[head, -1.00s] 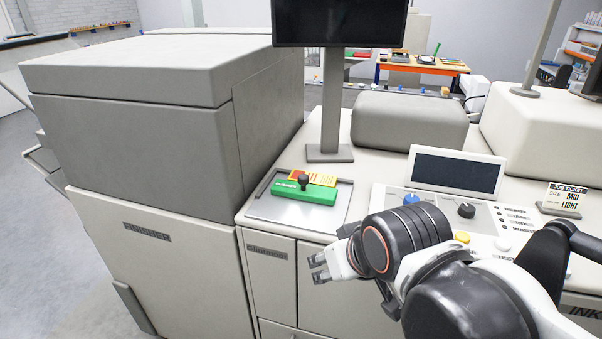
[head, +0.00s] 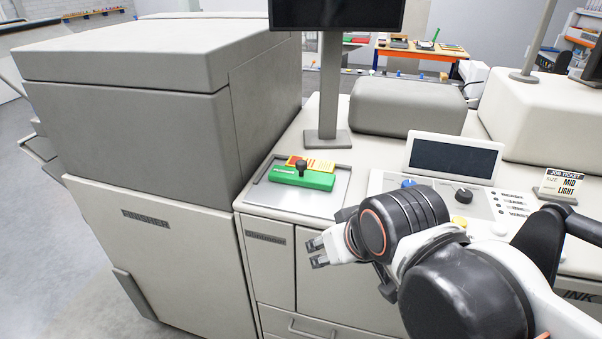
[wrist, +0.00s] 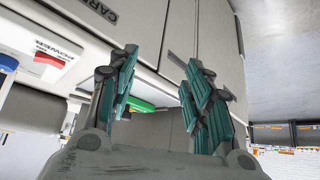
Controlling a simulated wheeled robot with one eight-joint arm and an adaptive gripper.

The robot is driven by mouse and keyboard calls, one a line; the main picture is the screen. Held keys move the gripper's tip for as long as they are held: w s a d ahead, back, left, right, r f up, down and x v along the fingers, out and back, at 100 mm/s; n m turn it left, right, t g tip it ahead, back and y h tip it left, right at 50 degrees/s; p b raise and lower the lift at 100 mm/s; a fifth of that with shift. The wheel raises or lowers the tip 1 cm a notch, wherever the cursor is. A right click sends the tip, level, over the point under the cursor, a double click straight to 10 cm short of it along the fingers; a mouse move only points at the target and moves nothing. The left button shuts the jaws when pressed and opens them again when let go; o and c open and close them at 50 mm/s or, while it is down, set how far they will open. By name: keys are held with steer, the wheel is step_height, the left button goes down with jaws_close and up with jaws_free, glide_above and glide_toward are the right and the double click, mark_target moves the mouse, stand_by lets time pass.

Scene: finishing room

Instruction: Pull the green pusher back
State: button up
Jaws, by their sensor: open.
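The green pusher (head: 318,181) is a flat green block with a black knob (head: 301,166) on top. It sits in a shallow grey tray (head: 330,203) on the machine's counter, with an orange and yellow labelled piece (head: 318,166) right behind it. My gripper (head: 315,252) is in front of the counter edge, lower than the tray and apart from the pusher. In the wrist view my gripper (wrist: 157,95) has its teal-padded fingers spread with nothing between them. A bit of the pusher's green (wrist: 140,104) shows beyond the fingers; its knob is not visible there.
A monitor post (head: 327,100) stands behind the tray. A large grey cabinet (head: 140,125) rises on the left. A control panel with a screen (head: 453,158) and knobs lies right of the tray, partly behind my arm. A job ticket (head: 560,185) stands farther right.

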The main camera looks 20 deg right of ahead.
stand_by(0.5)
step_height(320, 180, up, 14)
steer(key=n+g+p, duration=0.2)
steer(key=g+p, duration=0.1)
steer(key=p, duration=1.5)
glide_above(301, 162)
steer(key=s+d, duration=0.1)
steer(key=s, duration=0.5)
steer(key=shift+y, duration=0.3)
steer(key=x, duration=0.9)
steer(key=b+x, duration=0.1)
steer(key=x, duration=0.4)
steer(key=shift+w, duration=0.3)
steer(key=shift+s+a, duration=0.1)
jaws_close()
